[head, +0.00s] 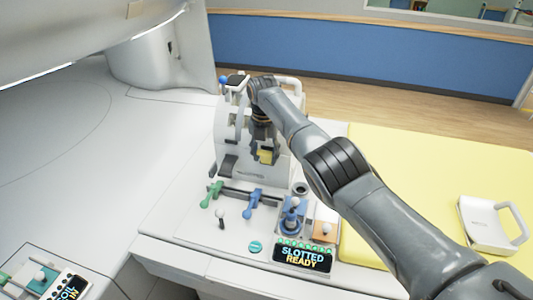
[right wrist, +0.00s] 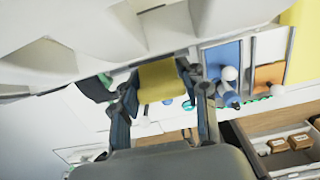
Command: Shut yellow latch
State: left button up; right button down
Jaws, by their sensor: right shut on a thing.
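The yellow latch (head: 266,156) sits low on the front of the white upright device, partly covered by my right arm in the head view. In the right wrist view the yellow latch (right wrist: 158,82) lies between the two fingers of my right gripper (right wrist: 160,95). My right gripper (head: 262,145) is shut on it, with a finger on each side. The white device (head: 285,165) stands on the white table; its middle is hidden behind my arm. My left gripper is not in view.
In front of the device are a green lever (head: 212,194), a blue lever (head: 252,201), a blue block with a knob (head: 292,218) and an orange panel (head: 326,230). A "SLOTTED READY" display (head: 302,256) is at the table's front. A yellow mat (head: 430,180) lies right.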

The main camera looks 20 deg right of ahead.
jog(key=shift+w+d, duration=0.1)
dwell(0.5)
jog(key=c, duration=0.7)
grip_release()
notch_tip(320, 180, up, 12)
jog(key=shift+f, duration=0.1)
